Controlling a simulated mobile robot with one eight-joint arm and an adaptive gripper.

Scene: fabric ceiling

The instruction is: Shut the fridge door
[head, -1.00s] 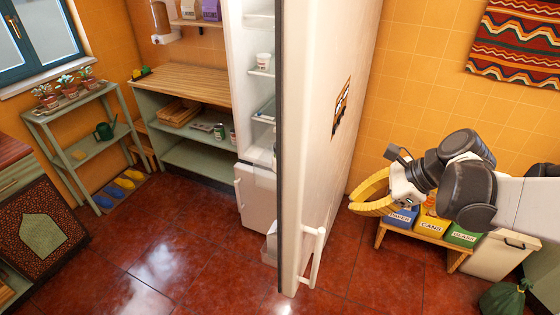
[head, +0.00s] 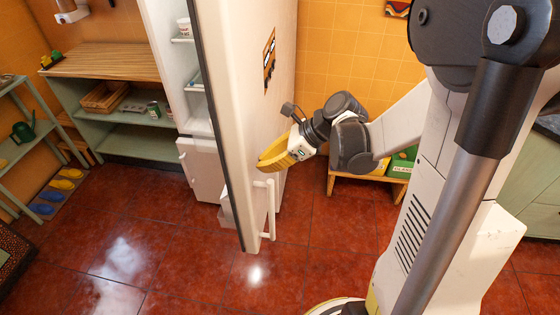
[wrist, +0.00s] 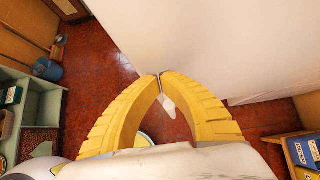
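The fridge (head: 160,50) has its tall white door (head: 232,110) standing wide open, seen almost edge-on in the head view, with shelves showing to its left. The door's white bar handle (head: 271,208) is low near its free edge. My gripper (head: 263,160) is at the door's outer face, just above the handle; whether it touches is unclear.
A green shelf unit with a wooden top (head: 120,60) stands left of the fridge. A low wooden bench (head: 365,182) with bins is behind my arm. A lower white compartment front (head: 200,170) shows below the shelves. The red tiled floor (head: 170,255) before the door is clear.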

